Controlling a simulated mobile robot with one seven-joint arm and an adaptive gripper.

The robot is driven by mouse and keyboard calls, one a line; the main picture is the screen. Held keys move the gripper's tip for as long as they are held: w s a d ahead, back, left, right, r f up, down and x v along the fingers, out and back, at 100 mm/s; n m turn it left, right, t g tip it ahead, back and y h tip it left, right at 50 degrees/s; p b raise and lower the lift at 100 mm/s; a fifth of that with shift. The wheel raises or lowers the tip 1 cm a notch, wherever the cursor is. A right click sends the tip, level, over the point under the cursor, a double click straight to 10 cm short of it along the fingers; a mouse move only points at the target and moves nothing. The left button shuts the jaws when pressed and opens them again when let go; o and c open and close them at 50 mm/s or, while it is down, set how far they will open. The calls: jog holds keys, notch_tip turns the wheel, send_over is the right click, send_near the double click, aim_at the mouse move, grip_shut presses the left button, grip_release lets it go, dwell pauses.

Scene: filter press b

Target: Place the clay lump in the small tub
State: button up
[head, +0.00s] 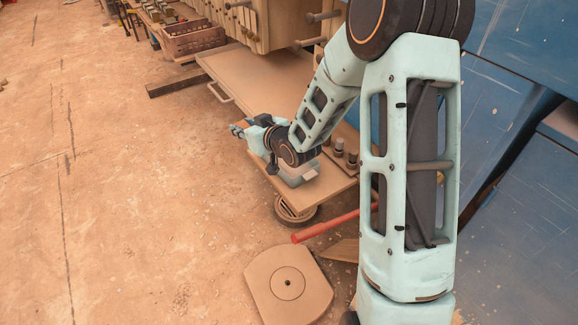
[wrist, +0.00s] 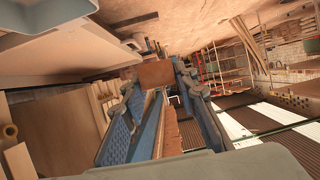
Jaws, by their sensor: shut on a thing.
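My gripper (head: 238,130) reaches out to the left over the near end of the low tan bench in the head view. In the wrist view its blue-padded fingers (wrist: 157,92) are closed on a brown block-like lump (wrist: 157,74), which looks like the clay lump. In the head view the lump is too small or hidden to make out.
The tan bench (head: 335,185) holds a few small dark-topped items (head: 339,147) right of the container. A red pole (head: 325,226) and a tan plate with a hole (head: 288,285) are in front. Blue panels (head: 520,150) stand at right; the floor at left is open.

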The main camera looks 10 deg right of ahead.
jog(key=s+d+f, duration=0.2)
jog(key=d+f, duration=0.2)
jog(key=d, duration=0.5)
send_over(290, 165)
jog(key=f, duration=0.2)
jog(key=a+f, duration=0.1)
jog(key=f, duration=0.1)
jog(key=shift+w+f, duration=0.1)
jog(key=shift+f, duration=0.05)
jog(key=shift+d+f, duration=0.25)
jog(key=shift+f, duration=0.05)
jog(key=shift+d+f, duration=0.2)
jog(key=shift+f, duration=1.55)
jog(key=shift+f, duration=0.1)
jog(key=shift+f, duration=0.15)
jog(key=o, duration=0.9)
